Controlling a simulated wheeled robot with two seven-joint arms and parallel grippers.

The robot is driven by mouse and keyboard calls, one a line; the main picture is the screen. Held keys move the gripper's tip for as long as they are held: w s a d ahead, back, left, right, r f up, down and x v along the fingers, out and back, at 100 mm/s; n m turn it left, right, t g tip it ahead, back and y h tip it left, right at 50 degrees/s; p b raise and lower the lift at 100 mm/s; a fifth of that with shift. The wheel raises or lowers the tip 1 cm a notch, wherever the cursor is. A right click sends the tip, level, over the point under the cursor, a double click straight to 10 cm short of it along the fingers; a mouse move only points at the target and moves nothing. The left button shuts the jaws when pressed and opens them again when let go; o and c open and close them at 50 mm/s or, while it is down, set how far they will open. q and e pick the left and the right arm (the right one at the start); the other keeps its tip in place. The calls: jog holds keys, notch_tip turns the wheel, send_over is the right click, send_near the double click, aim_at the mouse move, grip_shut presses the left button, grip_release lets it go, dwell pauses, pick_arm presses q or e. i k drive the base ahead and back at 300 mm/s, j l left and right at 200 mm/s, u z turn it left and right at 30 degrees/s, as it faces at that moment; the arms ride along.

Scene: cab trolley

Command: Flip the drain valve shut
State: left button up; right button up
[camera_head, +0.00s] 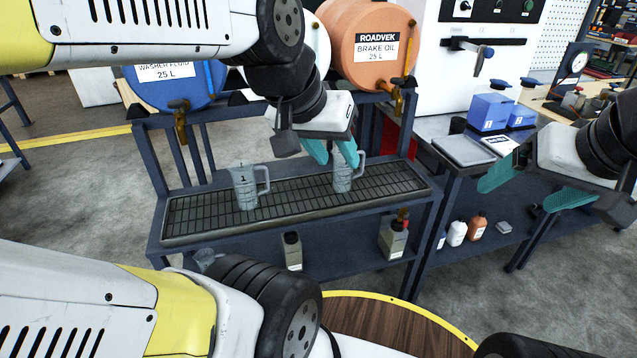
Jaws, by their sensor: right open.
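Brass taps show on the orange brake oil drum (372,48) and the blue washer fluid drum (172,88); I cannot tell which part is the drain valve. My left gripper (337,163) is over the rack's grate, its teal fingers apart, close to the top of a grey measuring jug (342,182). Contact there is unclear. My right gripper (532,190) is open and empty, in front of the bench at the right.
Another jug marked 1 (244,188) stands on the grate (200,216). Blue containers (489,112) and a flat grey plate (462,149) sit on the bench. Bottles (393,238) stand on lower shelves. A round wooden top (385,325) is in front.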

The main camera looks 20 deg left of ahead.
aim_at(405, 222)
jog(key=i+l+u, duration=0.2)
jog(key=i+l, duration=0.2)
jog(key=k+l+z, duration=0.2)
jog(key=l, duration=0.15)
jog(key=k+l+z, duration=0.1)
jog(key=l+z, duration=0.15)
jog(key=l, duration=0.15)
jog(key=k+l+z, duration=0.2)
jog(key=l, duration=0.2)
jog(key=i, duration=0.1)
